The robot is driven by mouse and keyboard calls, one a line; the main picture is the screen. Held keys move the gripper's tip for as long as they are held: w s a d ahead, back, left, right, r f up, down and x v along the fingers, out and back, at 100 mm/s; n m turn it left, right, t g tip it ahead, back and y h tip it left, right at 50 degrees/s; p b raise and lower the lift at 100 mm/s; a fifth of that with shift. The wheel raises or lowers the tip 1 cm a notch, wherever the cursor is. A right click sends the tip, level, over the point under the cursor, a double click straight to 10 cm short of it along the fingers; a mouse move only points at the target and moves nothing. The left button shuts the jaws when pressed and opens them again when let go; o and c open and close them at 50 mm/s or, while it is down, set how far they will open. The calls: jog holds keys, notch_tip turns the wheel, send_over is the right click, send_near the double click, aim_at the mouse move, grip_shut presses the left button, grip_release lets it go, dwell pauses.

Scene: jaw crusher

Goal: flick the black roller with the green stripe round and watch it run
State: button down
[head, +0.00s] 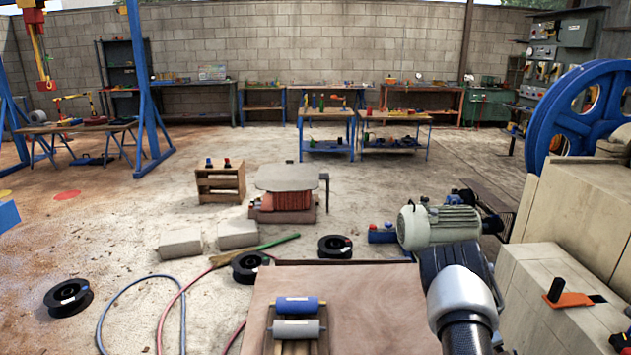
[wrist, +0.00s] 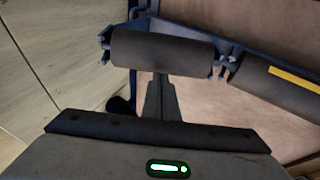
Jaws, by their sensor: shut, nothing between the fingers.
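In the wrist view a plain dark roller (wrist: 150,48) lies across a blue frame, with brackets at its ends. A second dark roller (wrist: 285,88) with a yellow stripe sits to its right, partly cut off by the picture edge. No green stripe shows on either visible roller face. My gripper (wrist: 160,80) is shut and empty, its fingertips at the lower edge of the plain roller. I cannot tell whether they touch it. In the head view my gripper and these rollers cannot be made out behind my arm.
In the head view a brown board (head: 350,285) in front carries a blue roller (head: 298,304) and a grey roller (head: 296,328). A motor (head: 440,225) stands beyond my arm. A large blue wheel (head: 545,120) and pale blocks (head: 575,215) close off the right.

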jog(key=shift+w+d+f+b, duration=0.15)
jog(key=shift+w+f+b, duration=0.1)
jog(key=shift+w, duration=0.5)
jog(key=shift+w+d+f+b, duration=0.1)
jog(key=shift+w+f+b, duration=0.1)
jog(key=shift+w, duration=0.55)
jog(key=shift+w+d+f+b, duration=0.15)
jog(key=shift+w+f, duration=0.1)
jog(key=shift+w, duration=0.5)
jog(key=shift+s, duration=0.1)
jog(key=s, duration=1.3)
jog(key=shift+s, duration=0.2)
jog(key=shift+a+r, duration=0.1)
notch_tip(320, 180, up, 8)
jog(key=a+p, duration=0.2)
jog(key=p, duration=0.3)
jog(key=shift+a+r, duration=0.15)
jog(key=shift+r, duration=0.05)
